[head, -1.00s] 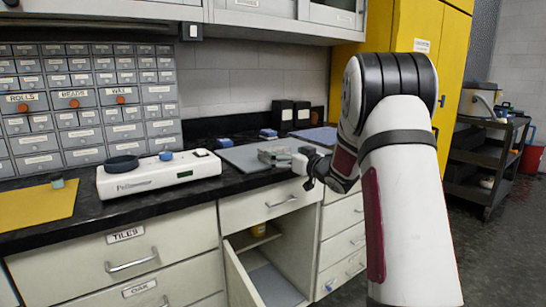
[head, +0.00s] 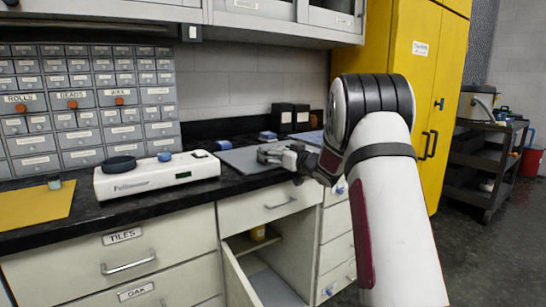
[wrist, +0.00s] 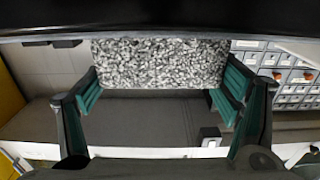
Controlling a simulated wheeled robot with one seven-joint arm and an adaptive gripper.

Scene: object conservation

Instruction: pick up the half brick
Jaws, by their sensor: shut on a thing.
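A grey, coarsely speckled block, taken as the half brick (wrist: 160,62), sits between the green pads of my gripper (wrist: 159,82) in the wrist view. The pads bear on its two ends and my gripper is shut on it. In the head view my gripper (head: 273,153) is over the dark counter, by the right part of a grey mat (head: 240,160). The block is small there and mostly covered by the fingers. I cannot tell from the head view whether its underside touches the mat.
A white balance (head: 155,178) stands left on the counter (head: 80,222), beside a yellow mat (head: 38,207). Small drawers (head: 85,110) stand behind. Dark boxes (head: 285,117) are at the back wall. Below, a cabinet door (head: 243,280) hangs open. A yellow cabinet (head: 400,60) is behind my arm.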

